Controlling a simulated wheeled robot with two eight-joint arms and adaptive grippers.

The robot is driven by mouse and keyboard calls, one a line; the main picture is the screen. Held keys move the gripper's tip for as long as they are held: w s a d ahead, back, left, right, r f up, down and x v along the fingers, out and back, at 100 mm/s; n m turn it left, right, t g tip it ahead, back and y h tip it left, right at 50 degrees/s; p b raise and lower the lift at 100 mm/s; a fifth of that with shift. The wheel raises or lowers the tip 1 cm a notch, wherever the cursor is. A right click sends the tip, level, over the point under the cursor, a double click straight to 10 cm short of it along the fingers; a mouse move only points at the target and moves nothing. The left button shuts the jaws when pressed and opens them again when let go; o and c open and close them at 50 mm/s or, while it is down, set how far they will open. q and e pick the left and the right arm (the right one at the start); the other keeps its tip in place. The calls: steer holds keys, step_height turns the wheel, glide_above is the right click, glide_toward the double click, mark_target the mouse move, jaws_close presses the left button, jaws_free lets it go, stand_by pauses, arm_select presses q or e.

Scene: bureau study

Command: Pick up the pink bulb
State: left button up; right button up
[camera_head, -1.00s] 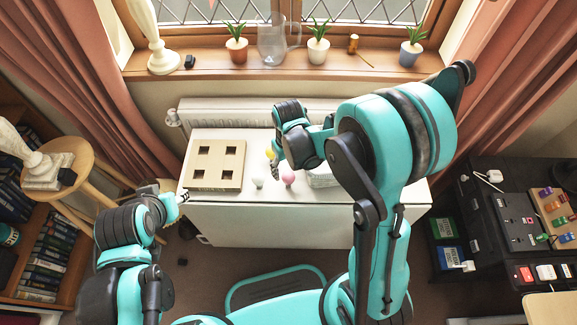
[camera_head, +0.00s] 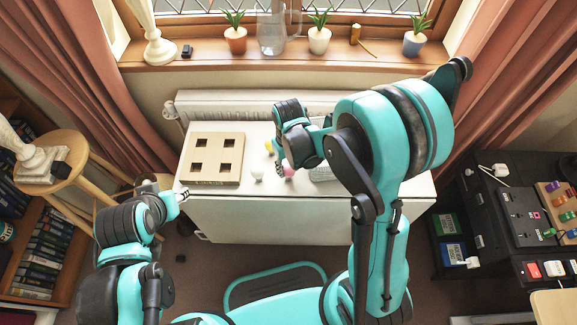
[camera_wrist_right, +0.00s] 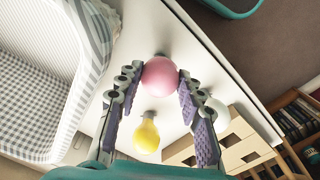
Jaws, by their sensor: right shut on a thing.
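The pink bulb (camera_head: 289,173) is at the white table's front part, partly hidden by my right gripper (camera_head: 282,168). In the right wrist view the pink bulb (camera_wrist_right: 160,76) sits between the fingertips of my right gripper (camera_wrist_right: 158,82), which is shut on it. I cannot tell whether the bulb is lifted off the table. My left gripper (camera_head: 183,194) is low at the table's left front corner, away from the bulbs; its fingers are too small to tell open from shut.
A yellow bulb (camera_wrist_right: 146,137) and a white bulb (camera_head: 257,172) stand close by. A wooden block with square holes (camera_head: 214,178) lies left on the white table (camera_head: 255,205). A checked, cloth-lined basket (camera_wrist_right: 40,90) is close to the right gripper. Potted plants line the windowsill.

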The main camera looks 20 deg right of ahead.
steer(key=shift+r, duration=0.1)
steer(key=shift+r+p, duration=3.85)
steer(key=shift+r, duration=1.1)
steer(key=shift+f, duration=0.15)
